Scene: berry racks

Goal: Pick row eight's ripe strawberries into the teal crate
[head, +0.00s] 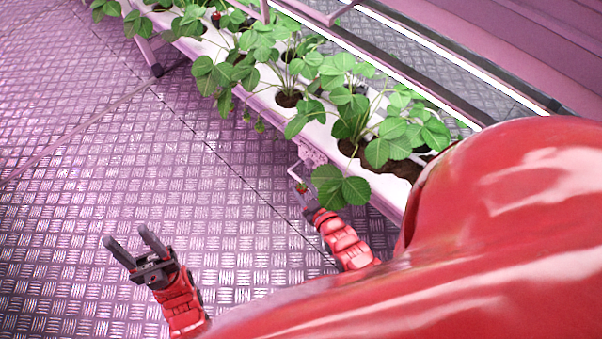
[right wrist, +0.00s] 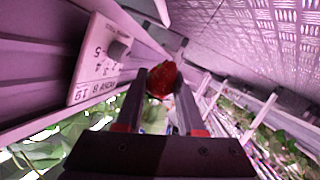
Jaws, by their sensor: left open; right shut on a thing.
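My right gripper (head: 304,196) is low beside the near edge of the plant trough, by a hanging leaf. It is shut on a red strawberry (head: 302,187). In the right wrist view the strawberry (right wrist: 161,79) sits between the two fingertips (right wrist: 160,88). My left gripper (head: 126,234) is open and empty above the floor at the lower left. A tag plate (right wrist: 97,60), upside down and seeming to read row 8, is left of the fingers in the right wrist view. No teal crate shows in either view.
The white trough (head: 270,103) runs from upper left to lower right with several leafy plants (head: 352,110). A red fruit (head: 216,18) shows far up the row. Small greenish fruits (head: 259,125) hang over its near edge. The metal floor (head: 90,150) at left is clear.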

